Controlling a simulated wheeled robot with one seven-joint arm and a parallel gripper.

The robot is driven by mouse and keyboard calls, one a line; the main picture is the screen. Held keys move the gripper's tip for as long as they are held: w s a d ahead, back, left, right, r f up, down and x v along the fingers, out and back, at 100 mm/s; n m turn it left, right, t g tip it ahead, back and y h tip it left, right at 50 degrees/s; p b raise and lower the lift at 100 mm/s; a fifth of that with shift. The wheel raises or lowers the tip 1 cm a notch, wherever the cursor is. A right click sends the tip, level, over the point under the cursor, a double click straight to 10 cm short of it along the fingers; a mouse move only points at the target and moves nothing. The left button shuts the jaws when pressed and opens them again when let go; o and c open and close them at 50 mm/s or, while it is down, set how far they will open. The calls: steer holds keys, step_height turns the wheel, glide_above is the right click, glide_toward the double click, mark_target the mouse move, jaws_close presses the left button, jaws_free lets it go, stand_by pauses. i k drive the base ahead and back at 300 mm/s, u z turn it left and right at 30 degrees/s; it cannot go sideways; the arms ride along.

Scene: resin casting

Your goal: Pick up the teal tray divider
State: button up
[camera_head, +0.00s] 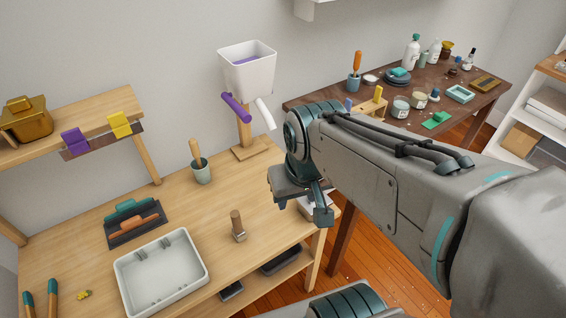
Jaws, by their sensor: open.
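The teal tray divider (128,209) sits at the back of a dark holder (153,233) on the wooden workbench, at the left of the head view. An orange piece of similar shape (134,225) sits just in front of it and hides part of it. My gripper (303,207) is open, with nothing seen between its fingers. It hangs over the right end of the workbench, well to the right of the divider and apart from it.
A white tray (205,262) with small slotted posts stands in front of the holder. A short wooden-handled tool (238,228) and a cup with a pestle (201,172) stand between holder and gripper. A shelf (85,135) overhangs the back left.

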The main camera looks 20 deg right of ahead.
mark_target(124, 208)
steer(key=u, duration=1.3)
